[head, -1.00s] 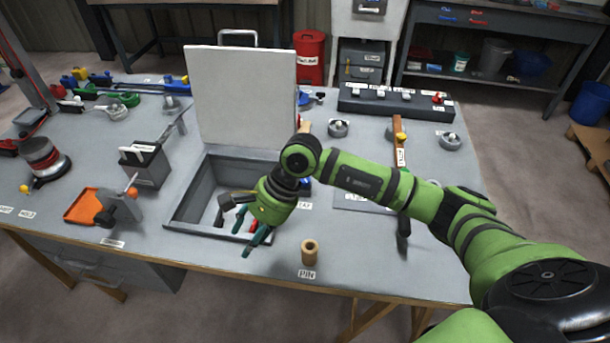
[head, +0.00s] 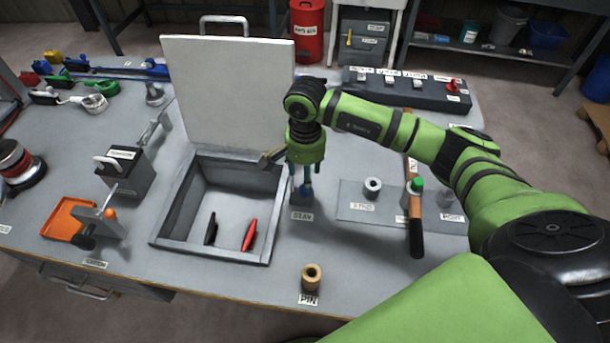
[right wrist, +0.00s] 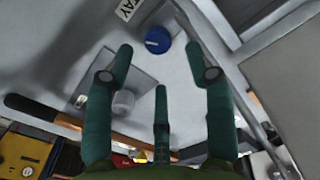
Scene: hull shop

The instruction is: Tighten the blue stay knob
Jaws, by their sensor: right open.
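The blue stay knob (right wrist: 158,40) is a round blue cap beside a label partly reading STAY, near the top of the right wrist view. My right gripper (right wrist: 159,52) is open and empty, its fingertips spread to either side of the knob in that picture. I cannot tell whether any finger touches it. In the head view my right gripper (head: 302,192) points down just behind the STAY label (head: 302,216), right of the open box, and largely hides the knob. My left gripper is not in view.
The open grey box (head: 165,222) holds a black handle (head: 210,230) and a red handle (head: 249,235); its white lid (head: 228,95) stands raised. A pin (head: 311,278) stands in front. A hammer (head: 415,232) lies on the right. Bench space between pin and hammer is clear.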

